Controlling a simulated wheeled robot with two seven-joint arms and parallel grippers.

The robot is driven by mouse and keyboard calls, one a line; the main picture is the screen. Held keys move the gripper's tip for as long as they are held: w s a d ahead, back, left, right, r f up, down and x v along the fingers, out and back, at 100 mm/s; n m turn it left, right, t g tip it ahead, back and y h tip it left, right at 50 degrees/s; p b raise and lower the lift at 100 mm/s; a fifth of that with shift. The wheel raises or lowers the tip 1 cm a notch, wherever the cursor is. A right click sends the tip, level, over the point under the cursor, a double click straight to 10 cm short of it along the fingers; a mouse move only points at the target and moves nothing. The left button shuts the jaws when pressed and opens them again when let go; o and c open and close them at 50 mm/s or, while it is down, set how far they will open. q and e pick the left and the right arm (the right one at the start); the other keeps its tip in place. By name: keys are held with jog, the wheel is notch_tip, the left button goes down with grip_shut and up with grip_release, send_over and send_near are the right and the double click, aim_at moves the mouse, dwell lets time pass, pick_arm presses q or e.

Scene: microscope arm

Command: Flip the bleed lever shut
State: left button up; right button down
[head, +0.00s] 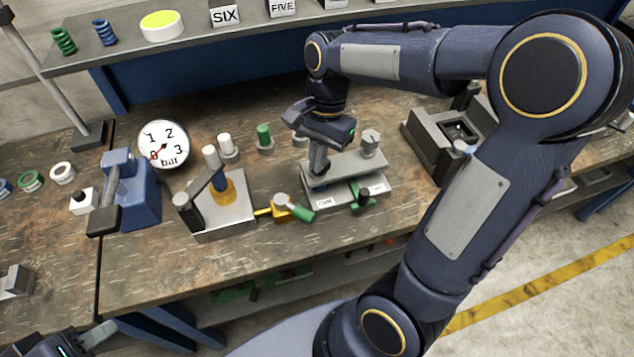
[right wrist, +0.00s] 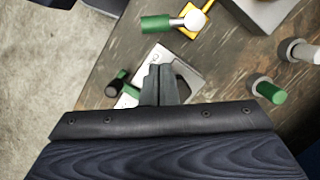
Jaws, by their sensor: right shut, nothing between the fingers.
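Two green levers are in view, and I cannot tell which is the bleed lever. A green-handled lever (head: 301,212) sticks out from a yellow valve (head: 279,204); it also shows in the right wrist view (right wrist: 162,23). A green lever with a black knob (head: 363,198) is at the front of a grey fixture (head: 345,168) with small labels; it also shows in the right wrist view (right wrist: 116,86). My right gripper (head: 318,178) points down, shut and empty, at the fixture's left; contact is unclear. My left gripper (head: 88,343) is partly cut off at bottom left.
A pump block (head: 222,210) with white-capped posts stands left of the yellow valve. A bar gauge (head: 163,145) and blue vise (head: 140,195) are farther left. A green-capped post (head: 264,137) stands behind. A dark fixture (head: 440,135) is at right. The bench front is clear.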

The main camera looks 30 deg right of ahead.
aim_at(297, 211)
jog(key=x, duration=1)
dwell(0.3)
